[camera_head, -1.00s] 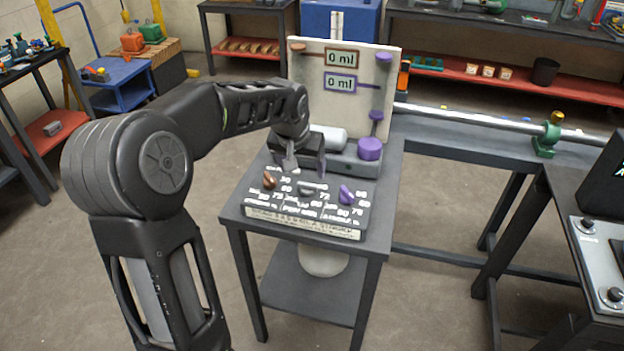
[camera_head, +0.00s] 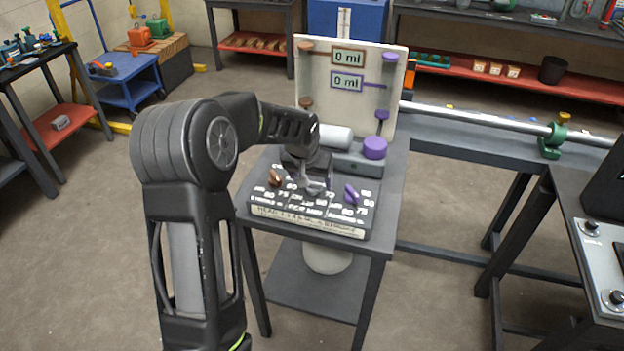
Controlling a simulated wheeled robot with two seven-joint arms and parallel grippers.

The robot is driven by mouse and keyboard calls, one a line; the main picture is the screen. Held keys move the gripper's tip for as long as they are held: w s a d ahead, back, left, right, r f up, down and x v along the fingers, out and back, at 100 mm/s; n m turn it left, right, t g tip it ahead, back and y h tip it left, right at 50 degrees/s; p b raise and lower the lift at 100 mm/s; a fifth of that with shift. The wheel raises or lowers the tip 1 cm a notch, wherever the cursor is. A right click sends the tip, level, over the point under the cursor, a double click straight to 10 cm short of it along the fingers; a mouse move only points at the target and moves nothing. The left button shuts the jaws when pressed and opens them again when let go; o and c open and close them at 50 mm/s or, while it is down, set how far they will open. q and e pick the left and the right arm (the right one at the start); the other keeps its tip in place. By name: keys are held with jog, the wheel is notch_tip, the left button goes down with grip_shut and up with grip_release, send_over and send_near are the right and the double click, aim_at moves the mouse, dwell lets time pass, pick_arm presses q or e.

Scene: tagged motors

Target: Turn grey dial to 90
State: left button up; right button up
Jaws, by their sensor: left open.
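The control panel (camera_head: 306,219) lies on a dark small table and carries three dials with printed numbers. The brown dial (camera_head: 275,178) is on the left and the purple dial (camera_head: 351,194) on the right. The grey dial (camera_head: 314,188) is in the middle, mostly hidden by my left gripper (camera_head: 314,182). That gripper is open and points down over the grey dial, its fingers close around it. I cannot tell whether they touch it, nor read the dial's setting. My right gripper is out of view.
Behind the panel stands an upright board (camera_head: 322,100) with two displays reading 0 ml. A white cylinder (camera_head: 337,138) and a purple knob (camera_head: 375,148) sit before it. A long metal rail (camera_head: 480,117) runs to the right.

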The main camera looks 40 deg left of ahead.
pick_arm(q)
jog(key=shift+c, duration=0.4)
jog(key=c, duration=1.3)
jog(key=m+h+b, duration=0.1)
jog(key=m, duration=0.1)
jog(key=m+b, duration=0.2)
jog(key=m, duration=0.1)
jog(key=shift+a+f+h, duration=0.15)
jog(key=shift+a+h, duration=0.05)
jog(key=shift+h, duration=0.2)
jog(key=shift+m+h+b, duration=0.8)
jog(key=shift+m, duration=1.1)
jog(key=o, duration=1.4)
